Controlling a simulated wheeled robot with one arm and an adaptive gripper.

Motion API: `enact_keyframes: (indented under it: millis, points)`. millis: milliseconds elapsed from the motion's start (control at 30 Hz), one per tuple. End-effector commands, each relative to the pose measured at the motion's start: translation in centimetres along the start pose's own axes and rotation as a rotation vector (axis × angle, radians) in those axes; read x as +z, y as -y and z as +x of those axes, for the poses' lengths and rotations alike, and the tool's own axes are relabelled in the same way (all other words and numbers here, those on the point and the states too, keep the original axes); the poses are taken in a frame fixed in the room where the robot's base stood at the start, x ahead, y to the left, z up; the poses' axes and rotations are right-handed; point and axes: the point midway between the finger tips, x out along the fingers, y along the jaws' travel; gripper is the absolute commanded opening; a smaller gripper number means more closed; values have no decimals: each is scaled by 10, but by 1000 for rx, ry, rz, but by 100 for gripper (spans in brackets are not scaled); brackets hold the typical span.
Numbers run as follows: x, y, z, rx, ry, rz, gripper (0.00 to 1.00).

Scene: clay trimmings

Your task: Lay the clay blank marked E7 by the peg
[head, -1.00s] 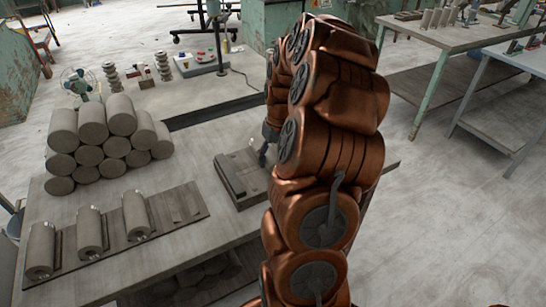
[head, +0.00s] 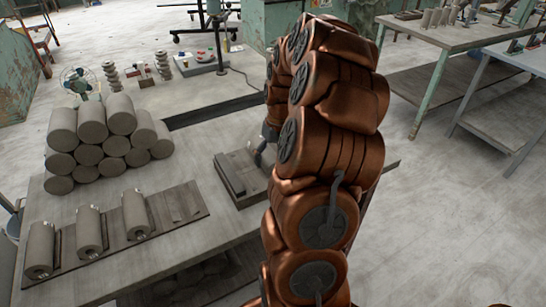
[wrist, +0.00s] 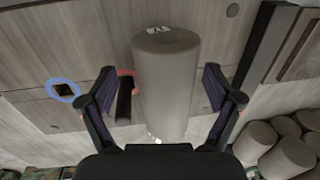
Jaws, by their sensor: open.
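A grey clay cylinder (wrist: 165,85) shows between the open fingers of my gripper (wrist: 158,76) in the wrist view. Gaps show on both sides, so the fingers do not touch it. A small pale tag with dark marks (wrist: 166,30) is on its far end, too small to read. A short dark bar (wrist: 124,100), perhaps the peg, stands close to the cylinder's left, with a red ring (wrist: 126,72) at its top. In the head view my arm hides the cylinder, and only a little of my gripper (head: 268,135) shows.
A stack of clay cylinders (head: 104,145) stands on the table's left. Three more lie on a wooden board (head: 165,212) in front. A dark slatted block (head: 229,174) sits beside my arm. A blue ring around a dark diamond (wrist: 63,91) is at the left in the wrist view.

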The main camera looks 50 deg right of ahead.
Motion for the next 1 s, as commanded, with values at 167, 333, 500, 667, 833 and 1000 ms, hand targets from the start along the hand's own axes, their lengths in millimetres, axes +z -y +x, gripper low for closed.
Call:
enact_keyframes:
  millis: [167, 333, 500, 667, 833, 1000]
  points:
    - [0, 0, 0, 0, 0, 0, 90]
    - [-1, 0, -10, 1, -2, 0, 90]
    - [-1, 0, -36, 2, -3, 0, 90]
    - [-2, 0, -69, 3, -6, 0, 90]
    - [-1, 0, -97, 2, -6, 0, 90]
    - [-1, 0, -113, 1, -2, -1, 90]
